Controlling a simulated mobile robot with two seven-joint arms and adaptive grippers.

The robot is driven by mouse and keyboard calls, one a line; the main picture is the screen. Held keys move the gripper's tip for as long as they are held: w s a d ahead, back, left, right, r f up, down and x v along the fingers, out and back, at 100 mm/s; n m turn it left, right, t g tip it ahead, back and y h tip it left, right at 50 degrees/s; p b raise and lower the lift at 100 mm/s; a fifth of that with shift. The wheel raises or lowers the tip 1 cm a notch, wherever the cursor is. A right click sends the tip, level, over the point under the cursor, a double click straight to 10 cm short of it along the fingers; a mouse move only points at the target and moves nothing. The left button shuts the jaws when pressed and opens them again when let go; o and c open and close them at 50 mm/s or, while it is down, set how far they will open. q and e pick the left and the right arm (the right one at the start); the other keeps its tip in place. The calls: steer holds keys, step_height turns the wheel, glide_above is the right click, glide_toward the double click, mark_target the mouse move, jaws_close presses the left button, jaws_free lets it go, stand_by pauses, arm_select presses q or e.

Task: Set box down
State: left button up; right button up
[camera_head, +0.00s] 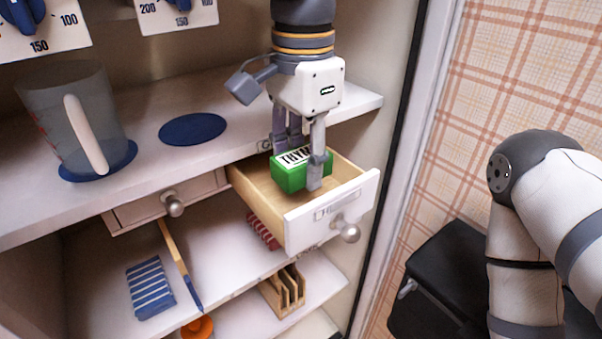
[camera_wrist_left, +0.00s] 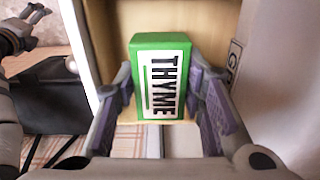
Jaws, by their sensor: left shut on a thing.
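A green box labelled THYME (camera_head: 298,172) is between the fingers of my left gripper (camera_head: 300,165). The gripper points down and is shut on the box. The box is within the outline of the open drawer (camera_head: 331,211), with its label facing up. I cannot tell whether it touches the drawer floor. In the left wrist view the box (camera_wrist_left: 161,78) shows between the two purple-padded fingers, with the pale wood of the drawer (camera_wrist_left: 200,20) behind it. My right gripper (camera_wrist_left: 32,25) shows small at the upper left of the wrist view; its jaw state is unclear.
A measuring jug (camera_head: 75,115) and a blue round mat (camera_head: 192,129) are on the shelf left of the gripper. A closed drawer (camera_head: 160,203) adjoins the open one. Below are a striped blue cloth (camera_head: 150,288) and a wooden rack (camera_head: 284,291). A black case (camera_head: 440,285) stands at right.

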mark_target(301, 196)
arm_select(q)
steer(key=f, duration=0.4)
steer(key=shift+w+f, duration=0.1)
steer(key=shift+w, duration=0.25)
steer(key=o, duration=0.8)
steer(key=shift+o, duration=0.2)
step_height(301, 196, up, 12)
steer(key=shift+s+r, duration=0.1)
steer(key=shift+r, duration=0.05)
